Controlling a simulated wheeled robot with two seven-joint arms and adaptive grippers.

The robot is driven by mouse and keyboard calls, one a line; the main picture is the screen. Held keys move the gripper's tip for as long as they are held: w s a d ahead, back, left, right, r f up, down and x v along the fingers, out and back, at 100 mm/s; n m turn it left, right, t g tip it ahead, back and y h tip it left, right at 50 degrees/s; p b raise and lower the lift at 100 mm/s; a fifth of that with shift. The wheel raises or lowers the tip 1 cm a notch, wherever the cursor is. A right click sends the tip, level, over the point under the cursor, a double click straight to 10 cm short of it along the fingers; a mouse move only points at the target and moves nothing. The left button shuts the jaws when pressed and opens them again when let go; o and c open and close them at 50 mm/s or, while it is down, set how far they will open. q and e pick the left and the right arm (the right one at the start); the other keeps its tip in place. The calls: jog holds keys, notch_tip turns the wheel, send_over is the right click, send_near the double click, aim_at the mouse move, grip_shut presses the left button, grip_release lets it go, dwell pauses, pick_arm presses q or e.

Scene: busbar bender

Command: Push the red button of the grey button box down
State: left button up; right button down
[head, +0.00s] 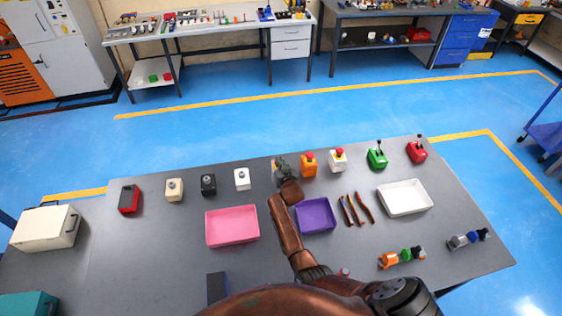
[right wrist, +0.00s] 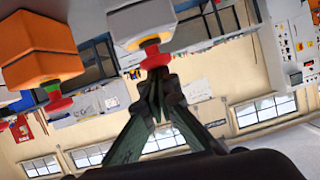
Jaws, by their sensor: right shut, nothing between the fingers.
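The grey button box (right wrist: 143,20) shows upside down at the top of the right wrist view. It has a yellow collar and a red button (right wrist: 155,60). The tips of my right gripper (right wrist: 158,77) are together and empty, right at the red button; they seem to meet it, but I cannot tell whether it is pressed down. In the head view my right gripper (head: 283,166) is over the back row of boxes, left of the orange button box (head: 309,167), and hides most of the grey box. My left gripper is out of view.
The orange button box stands close beside it, also in the right wrist view (right wrist: 40,50). A white box with a red button (head: 338,162) is further right. Pink (head: 232,239) and purple (head: 315,228) trays lie in front. A white box with a dark knob (head: 242,180) stands left.

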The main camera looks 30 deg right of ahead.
notch_tip(320, 180, up, 4)
jog(key=p, duration=0.3)
jog(key=shift+w+d+f+p, duration=0.1)
jog(key=shift+d+f+p, duration=0.05)
jog(key=shift+p, duration=0.2)
jog(key=v, duration=1)
jog(key=shift+d, duration=0.1)
